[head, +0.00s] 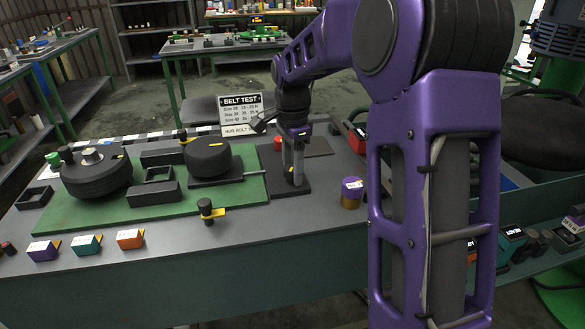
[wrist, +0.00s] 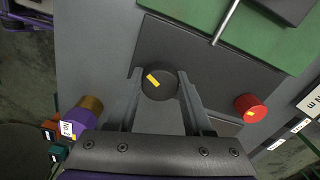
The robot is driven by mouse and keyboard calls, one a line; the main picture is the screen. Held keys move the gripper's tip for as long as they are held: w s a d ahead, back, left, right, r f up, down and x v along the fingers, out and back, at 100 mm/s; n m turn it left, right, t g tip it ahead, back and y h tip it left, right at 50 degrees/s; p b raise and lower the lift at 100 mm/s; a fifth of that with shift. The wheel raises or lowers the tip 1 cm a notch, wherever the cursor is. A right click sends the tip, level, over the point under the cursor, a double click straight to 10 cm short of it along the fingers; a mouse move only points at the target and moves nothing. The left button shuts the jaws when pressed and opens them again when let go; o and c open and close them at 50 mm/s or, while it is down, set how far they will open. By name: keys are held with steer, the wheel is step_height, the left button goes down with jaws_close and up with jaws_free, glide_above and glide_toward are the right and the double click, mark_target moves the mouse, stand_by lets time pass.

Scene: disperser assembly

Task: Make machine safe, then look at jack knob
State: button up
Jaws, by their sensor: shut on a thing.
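My gripper (head: 294,180) reaches down over the table at the right end of the green board, and it also shows in the wrist view (wrist: 160,75). Its fingers are shut on a round black knob (wrist: 159,86) with a yellow stripe on top. The knob stands on a dark base plate (wrist: 228,68). A thin metal rod (wrist: 227,20) runs from this plate to the green board (head: 95,213). I see no label naming the jack knob.
Two dark wheels (head: 97,175) (head: 208,158) sit on the board. A black knob with a yellow pointer (head: 206,210) is at its front edge. A purple-and-brass cylinder (head: 352,192) stands right of my gripper. The "BELT TEST" sign (head: 240,112) is behind. Small labelled blocks (head: 86,244) line the front left.

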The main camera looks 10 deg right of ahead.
steer(key=shift+r+n+p, duration=0.1)
steer(key=shift+n+p, duration=0.2)
steer(key=shift+n, duration=0.1)
jaws_close()
steer(key=n+p, duration=0.2)
steer(key=n, duration=0.1)
steer(key=shift+n, duration=0.4)
steer(key=n+p, duration=0.3)
steer(key=n, duration=0.3)
steer(key=n+p, duration=0.2)
steer(key=n, duration=0.3)
steer(key=shift+n, duration=0.4)
steer(key=n+p, duration=0.2)
steer(key=n, duration=0.3)
steer(key=shift+n, duration=0.3)
steer(key=o, duration=1.3)
jaws_free()
steer(key=shift+c, duration=0.2)
